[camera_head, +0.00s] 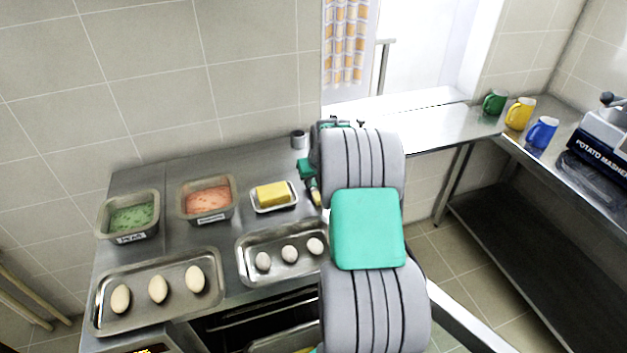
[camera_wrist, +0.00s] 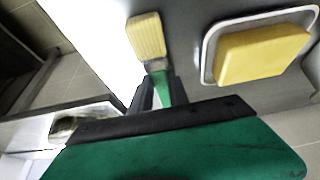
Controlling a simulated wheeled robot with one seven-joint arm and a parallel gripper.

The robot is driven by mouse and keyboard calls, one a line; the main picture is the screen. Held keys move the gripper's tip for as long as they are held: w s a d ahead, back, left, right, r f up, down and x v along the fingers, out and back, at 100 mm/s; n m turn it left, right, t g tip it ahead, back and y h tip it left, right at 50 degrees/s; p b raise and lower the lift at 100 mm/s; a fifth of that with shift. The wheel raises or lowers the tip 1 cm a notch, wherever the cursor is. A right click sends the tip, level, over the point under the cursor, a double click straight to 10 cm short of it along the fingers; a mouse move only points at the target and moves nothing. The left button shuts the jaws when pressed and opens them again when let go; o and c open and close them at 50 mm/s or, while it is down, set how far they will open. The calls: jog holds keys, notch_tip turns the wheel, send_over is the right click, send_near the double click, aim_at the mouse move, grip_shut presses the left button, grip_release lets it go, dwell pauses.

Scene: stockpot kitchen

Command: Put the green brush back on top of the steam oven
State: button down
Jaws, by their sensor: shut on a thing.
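The green brush (camera_wrist: 148,40) has pale yellow bristles and a short green handle. In the wrist view its handle is between the fingers of my gripper (camera_wrist: 160,95), which is shut on it, and its bristles point away from the gripper. In the head view my arm hides most of my gripper (camera_head: 309,180), and the brush's bristles (camera_head: 316,198) show just below it, right of the butter tray. The steel top (camera_head: 255,165) of what looks like the steam oven lies beneath. I cannot tell whether the brush touches it.
Mugs (camera_head: 519,113) and a potato masher box (camera_head: 601,145) stand at right.

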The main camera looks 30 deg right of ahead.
jog(key=c, duration=1.3)
grip_release()
jog(key=shift+f, duration=0.1)
jog(key=shift+o, duration=0.2)
jog(key=shift+r, duration=0.45)
jog(key=b+v, duration=0.2)
jog(key=v, duration=0.9)
jog(key=s+a+r+n, duration=0.15)
jog(key=s+a, duration=0.25)
jog(key=a, duration=0.5)
jog(key=s+a+r, duration=0.3)
jog(key=s+a, duration=0.1)
jog(key=a, duration=0.4)
jog(key=s+a+f+n+y, duration=0.1)
jog(key=s+a+f, duration=0.2)
jog(key=s+a, duration=0.7)
jog(key=shift+s+g, duration=0.4)
jog(key=shift+s, duration=0.8)
jog(key=shift+f+n, duration=0.1)
jog(key=shift+n, duration=0.15)
jog(key=shift+c, duration=0.2)
